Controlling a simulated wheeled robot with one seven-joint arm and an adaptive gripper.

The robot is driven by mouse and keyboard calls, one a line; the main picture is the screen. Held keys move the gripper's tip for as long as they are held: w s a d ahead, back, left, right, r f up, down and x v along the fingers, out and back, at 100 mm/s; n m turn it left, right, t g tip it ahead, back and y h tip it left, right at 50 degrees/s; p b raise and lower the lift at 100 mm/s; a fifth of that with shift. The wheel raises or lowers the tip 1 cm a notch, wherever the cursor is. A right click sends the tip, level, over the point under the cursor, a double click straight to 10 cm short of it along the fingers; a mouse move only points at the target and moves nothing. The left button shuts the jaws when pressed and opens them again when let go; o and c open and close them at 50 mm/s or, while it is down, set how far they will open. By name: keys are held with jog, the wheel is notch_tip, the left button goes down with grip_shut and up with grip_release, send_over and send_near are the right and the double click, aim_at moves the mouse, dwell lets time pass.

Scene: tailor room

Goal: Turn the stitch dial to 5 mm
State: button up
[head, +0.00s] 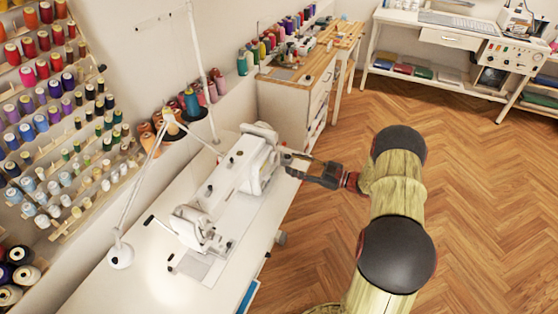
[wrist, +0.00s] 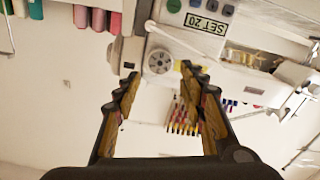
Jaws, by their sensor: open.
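The white sewing machine (head: 225,185) stands on a white table, and its right end faces my gripper (head: 287,164). In the wrist view the machine (wrist: 235,50) appears upside down. My gripper (wrist: 159,74) is open and empty, with one fingertip on either side of the dial's lower edge in the picture. I cannot tell whether they touch it. The dial's setting is too small to read. In the head view the dial cannot be made out.
A lamp (head: 121,255) stands on the table (head: 135,280) left of the machine. Thread racks (head: 60,110) line the wall. A wooden-topped cabinet (head: 300,75) stands behind the machine. The wooden floor (head: 480,180) to the right is clear. Coloured pins or spools (wrist: 183,118) show between the fingers.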

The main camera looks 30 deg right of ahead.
aim_at(275, 158)
jog(key=b+x, duration=0.1)
jog(key=x, duration=0.5)
jog(key=shift+w+a, duration=0.2)
jog(key=shift+w, duration=0.1)
jog(key=shift+c, duration=0.8)
jog(key=c, duration=0.7)
